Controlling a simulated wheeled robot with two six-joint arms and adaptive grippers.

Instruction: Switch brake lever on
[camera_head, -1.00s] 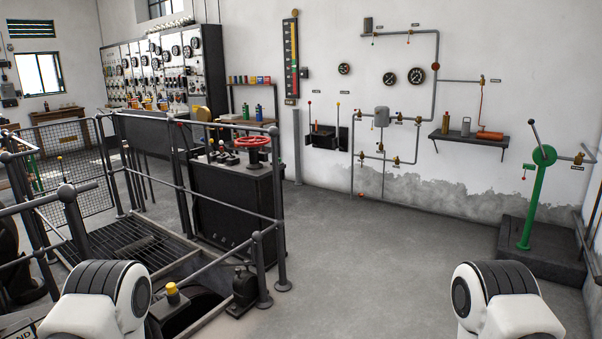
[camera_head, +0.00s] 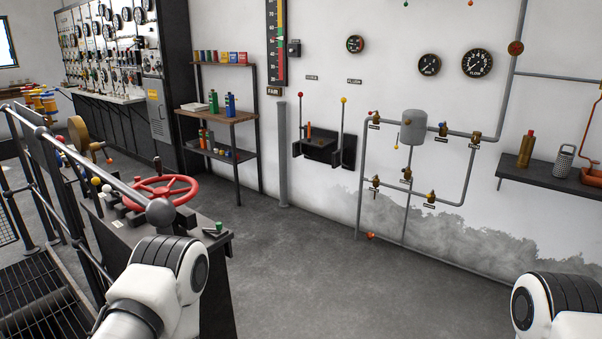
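Two upright levers stand on a dark box (camera_head: 318,150) on the back wall. The left lever (camera_head: 299,122) has a red knob, and the right lever (camera_head: 342,122) has a yellow knob. Small labels above them are too small to read, so I cannot tell which one, if either, is the brake lever. Only white and black links of my two arms show, at the lower left and lower right. Neither gripper is in view.
Grey floor (camera_head: 330,265) lies open between the cabinet and the wall. Railings (camera_head: 65,148) and a floor grating (camera_head: 35,295) are at the left. A shelf rack (camera_head: 232,117) stands left of the levers. Pipes with a grey tank (camera_head: 414,127) and a wall shelf (camera_head: 548,190) are to the right.

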